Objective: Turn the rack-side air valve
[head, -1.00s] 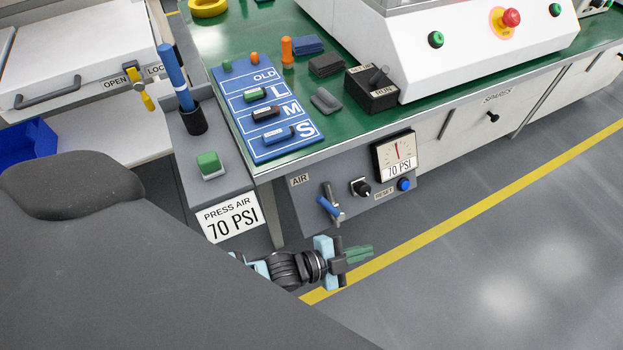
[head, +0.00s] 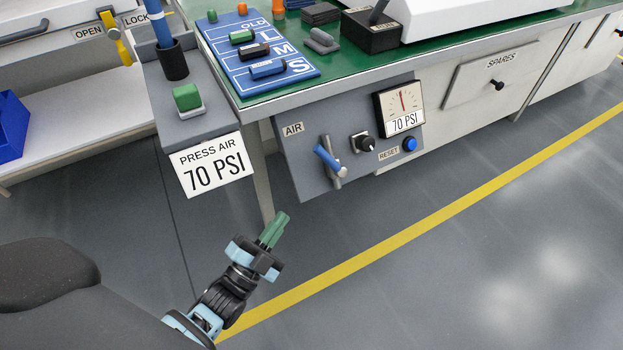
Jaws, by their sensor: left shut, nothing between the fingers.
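The air valve (head: 328,160) has a blue lever on a grey metal pipe, with the lever lying at a slant across it. It is on the grey front panel (head: 300,165) under the bench, beside the AIR label (head: 292,129). My left gripper (head: 275,229) has green fingers that are shut and empty. It is below and left of the valve, apart from it, with its fingers pointing up and slightly right. My right gripper is not in view.
Right of the valve are a black knob (head: 364,143), a gauge (head: 402,103) above a 70 PSI sign, and a blue reset button (head: 409,144). A bench leg (head: 262,185) and a PRESS AIR sign (head: 212,166) stand left. Floor below the panel is clear.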

